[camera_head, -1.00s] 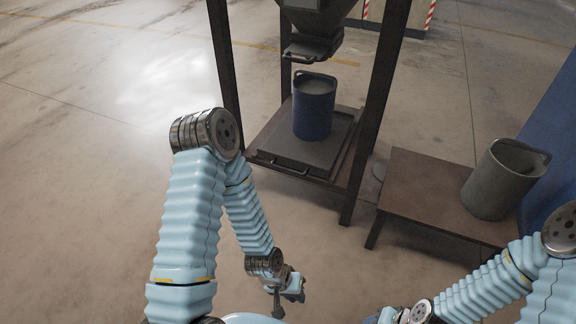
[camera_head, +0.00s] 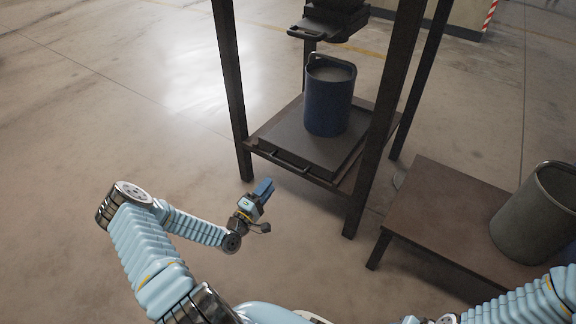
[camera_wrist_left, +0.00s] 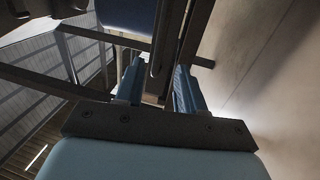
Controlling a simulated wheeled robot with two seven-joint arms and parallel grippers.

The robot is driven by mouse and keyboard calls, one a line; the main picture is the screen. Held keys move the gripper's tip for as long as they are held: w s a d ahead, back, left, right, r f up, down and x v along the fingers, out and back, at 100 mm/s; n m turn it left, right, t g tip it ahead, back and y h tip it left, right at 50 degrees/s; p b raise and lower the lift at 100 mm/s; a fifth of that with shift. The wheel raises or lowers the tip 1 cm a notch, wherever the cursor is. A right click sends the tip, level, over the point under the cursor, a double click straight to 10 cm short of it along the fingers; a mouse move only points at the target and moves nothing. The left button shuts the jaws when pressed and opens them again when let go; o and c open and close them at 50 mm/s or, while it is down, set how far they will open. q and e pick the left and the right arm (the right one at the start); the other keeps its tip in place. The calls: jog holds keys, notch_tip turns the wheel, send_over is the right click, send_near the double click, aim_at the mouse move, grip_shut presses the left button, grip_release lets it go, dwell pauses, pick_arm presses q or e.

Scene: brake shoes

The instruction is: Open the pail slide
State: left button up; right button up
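The pail slide (camera_head: 312,158) is a dark flat tray on the low shelf of a metal frame, with a bar handle (camera_head: 283,160) along its front edge. A blue pail (camera_head: 329,100) stands upright on it. My left gripper (camera_head: 265,187) is in front of and below the handle, apart from it in the head view. In the left wrist view its two blue fingers (camera_wrist_left: 158,82) are spread. A dark bar (camera_wrist_left: 166,38), probably the handle, shows ahead between them. My right gripper is not seen; only part of that arm shows at the bottom right.
A hopper outlet (camera_head: 330,22) hangs above the blue pail. Frame legs (camera_head: 383,120) stand around the slide. A low brown table (camera_head: 440,205) with a grey pail (camera_head: 535,215) is at the right. The floor in front and left is clear.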

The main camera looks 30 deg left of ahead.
aim_at(285, 165)
pick_arm(q)
jog(key=x, duration=1.1)
jog(key=shift+d, duration=0.1)
grip_shut()
jog(key=shift+f, duration=0.1)
